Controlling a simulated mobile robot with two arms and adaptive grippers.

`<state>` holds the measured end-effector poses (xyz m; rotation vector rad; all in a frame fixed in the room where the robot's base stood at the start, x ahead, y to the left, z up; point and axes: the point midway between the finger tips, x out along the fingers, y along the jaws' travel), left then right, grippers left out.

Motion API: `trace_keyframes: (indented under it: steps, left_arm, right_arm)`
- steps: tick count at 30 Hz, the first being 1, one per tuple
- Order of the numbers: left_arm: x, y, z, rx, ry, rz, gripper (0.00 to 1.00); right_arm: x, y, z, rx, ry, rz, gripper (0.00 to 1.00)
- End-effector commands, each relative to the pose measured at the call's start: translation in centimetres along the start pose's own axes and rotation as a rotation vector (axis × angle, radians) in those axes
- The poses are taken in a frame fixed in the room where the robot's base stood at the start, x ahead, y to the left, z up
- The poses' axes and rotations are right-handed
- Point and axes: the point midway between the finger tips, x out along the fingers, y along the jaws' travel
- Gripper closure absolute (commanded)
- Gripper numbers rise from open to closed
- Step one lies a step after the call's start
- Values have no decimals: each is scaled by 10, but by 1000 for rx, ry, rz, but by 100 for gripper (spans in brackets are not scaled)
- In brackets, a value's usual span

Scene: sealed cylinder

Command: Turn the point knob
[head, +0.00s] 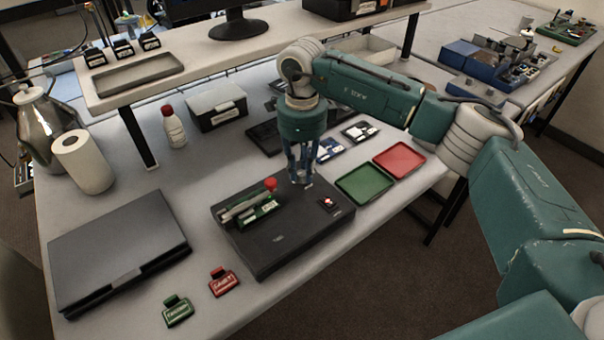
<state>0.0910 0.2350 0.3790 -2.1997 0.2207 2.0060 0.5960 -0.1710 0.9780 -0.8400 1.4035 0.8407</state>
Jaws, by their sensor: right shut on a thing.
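A black box-shaped device (285,235) lies on the pale workbench. It carries a green board (262,208), a red round knob or button (270,184) and a small red switch (327,203). My right gripper (302,181) points straight down at the far right part of the device top. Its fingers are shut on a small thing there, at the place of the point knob. The fingers hide most of that knob, so I cannot tell which way it points. My left gripper is not in view.
A green tray (364,184) and a red tray (399,160) lie right of the device. A closed dark laptop-like case (117,248) lies at left. Red (222,282) and green (178,311) tags lie in front. A white bottle (173,127) stands behind, near the raised shelf (200,62).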

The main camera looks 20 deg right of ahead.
Motion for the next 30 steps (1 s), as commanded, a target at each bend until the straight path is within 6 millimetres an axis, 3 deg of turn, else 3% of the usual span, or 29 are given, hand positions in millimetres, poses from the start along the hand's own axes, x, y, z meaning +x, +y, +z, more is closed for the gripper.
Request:
trace_keyframes:
  steps: [20,21,24,30]
  left_arm:
    - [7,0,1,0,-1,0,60]
    - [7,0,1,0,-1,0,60]
    - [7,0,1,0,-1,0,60]
    - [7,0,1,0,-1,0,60]
  right_arm:
    - [-2,-1,0,-70,-3,-4,100]
    - [-2,-1,0,-70,-3,-4,77]
    - [-2,-1,0,-69,-3,-3,60]
    - [-1,-1,0,-69,-1,-2,60]
